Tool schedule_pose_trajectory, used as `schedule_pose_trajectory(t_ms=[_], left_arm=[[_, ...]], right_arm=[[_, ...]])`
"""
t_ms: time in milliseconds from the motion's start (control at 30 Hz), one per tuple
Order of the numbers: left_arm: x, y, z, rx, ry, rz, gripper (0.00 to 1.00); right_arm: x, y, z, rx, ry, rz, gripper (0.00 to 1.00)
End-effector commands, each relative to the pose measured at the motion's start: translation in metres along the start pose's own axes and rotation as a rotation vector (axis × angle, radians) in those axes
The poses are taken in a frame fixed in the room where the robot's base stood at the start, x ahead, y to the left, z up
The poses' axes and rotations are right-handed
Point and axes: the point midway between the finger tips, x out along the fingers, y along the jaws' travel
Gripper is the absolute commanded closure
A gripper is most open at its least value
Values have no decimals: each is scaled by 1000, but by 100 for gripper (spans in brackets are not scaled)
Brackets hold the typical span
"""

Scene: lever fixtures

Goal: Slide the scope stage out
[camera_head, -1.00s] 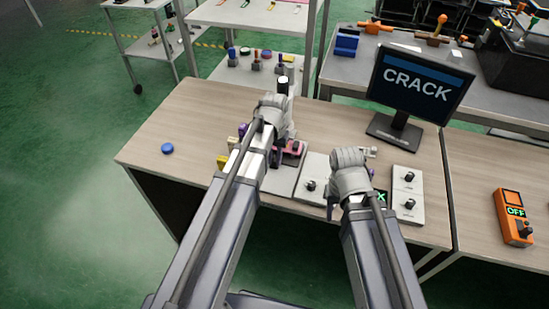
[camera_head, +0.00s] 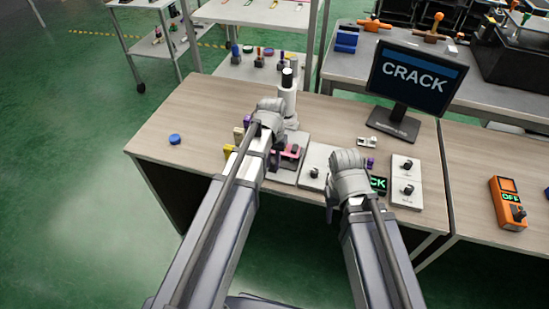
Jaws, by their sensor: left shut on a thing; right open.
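The scope (camera_head: 289,98) is a white column with a black top, standing on a grey base plate (camera_head: 285,175) on the wooden bench. Its pink-red stage (camera_head: 291,153) shows low at the front, partly behind my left arm. My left gripper (camera_head: 275,160) is at the stage's left side and shut on it, though the wrist and arm hide most of the grip. My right gripper (camera_head: 331,208) is open and empty, to the right of the scope near the bench's front edge. Its fingers are mostly hidden by its wrist.
A knobbed panel (camera_head: 313,172) and a two-knob panel (camera_head: 406,181) stand to the right. A monitor (camera_head: 415,80) reads CRACK. A blue cap (camera_head: 174,139) lies left, with small yellow and purple pieces beside the scope. An orange device (camera_head: 508,204) is far right. The bench's left part is mostly clear.

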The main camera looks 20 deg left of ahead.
Motion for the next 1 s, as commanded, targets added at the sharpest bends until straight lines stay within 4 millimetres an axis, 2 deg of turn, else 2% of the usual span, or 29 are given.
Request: schedule_pose_trajectory(t_ms=[33,300,633,667,900,1000], left_arm=[[0,0,10,0,0,0,100],[0,0,45,0,0,0,100],[0,0,50,0,-6,0,100],[0,0,51,0,-6,0,75],[0,0,49,0,-3,0,48],[0,0,49,0,-2,0,48]], right_arm=[[0,0,0,0,0,0,50],[0,0,0,0,0,0,50],[0,0,0,0,0,0,50],[0,0,0,0,0,0,50],[0,0,0,0,0,0,50],[0,0,0,0,0,0,50]])
